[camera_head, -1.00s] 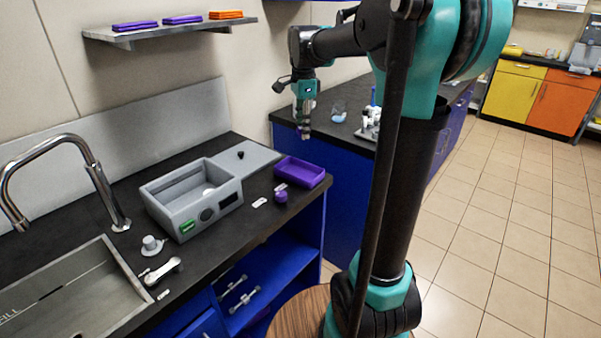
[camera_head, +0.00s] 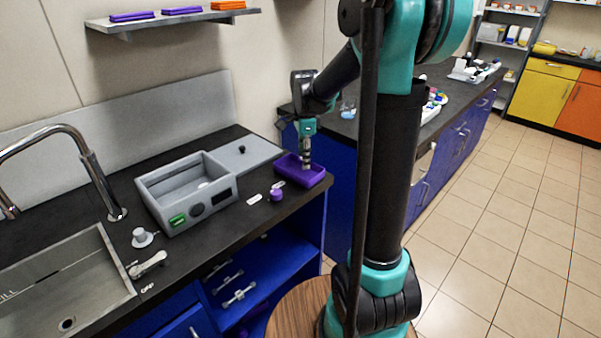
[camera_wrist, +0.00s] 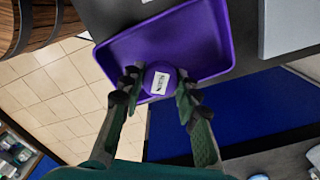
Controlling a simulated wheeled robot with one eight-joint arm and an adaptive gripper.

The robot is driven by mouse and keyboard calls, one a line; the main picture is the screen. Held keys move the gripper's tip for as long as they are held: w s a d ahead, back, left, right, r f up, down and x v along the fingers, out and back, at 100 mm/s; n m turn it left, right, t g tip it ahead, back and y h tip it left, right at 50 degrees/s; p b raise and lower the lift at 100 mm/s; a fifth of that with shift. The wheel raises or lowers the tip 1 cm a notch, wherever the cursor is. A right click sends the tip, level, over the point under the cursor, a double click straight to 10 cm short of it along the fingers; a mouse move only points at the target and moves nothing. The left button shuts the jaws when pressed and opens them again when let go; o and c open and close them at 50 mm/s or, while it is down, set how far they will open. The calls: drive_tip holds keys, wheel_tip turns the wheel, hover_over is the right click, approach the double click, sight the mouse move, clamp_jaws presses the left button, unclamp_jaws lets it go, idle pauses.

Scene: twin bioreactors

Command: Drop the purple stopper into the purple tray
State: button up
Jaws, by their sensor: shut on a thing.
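The purple stopper (camera_wrist: 158,79) is round with a white label and sits between the fingers of my gripper (camera_wrist: 160,88) in the wrist view. My gripper is shut on it. The purple tray (camera_wrist: 205,38) lies behind and below the stopper in that view. In the head view the tray (camera_head: 313,181) is on the dark counter near its right end. My gripper (camera_head: 306,164) points down over the tray there. The held stopper is too small to make out in the head view, and its exact height above the tray floor is unclear.
A small purple round piece (camera_head: 277,195) stands on the counter in front of the tray. A grey device (camera_head: 187,193) and a flat grey plate (camera_head: 243,150) are to the left. A wall shelf (camera_head: 170,20) holds purple and orange trays.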

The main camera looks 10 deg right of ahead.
drive_tip(key=shift+f, duration=0.4)
drive_tip(key=o, duration=0.9)
drive_tip(key=shift+o, duration=0.2)
wheel_tip(320, 180, up, 12)
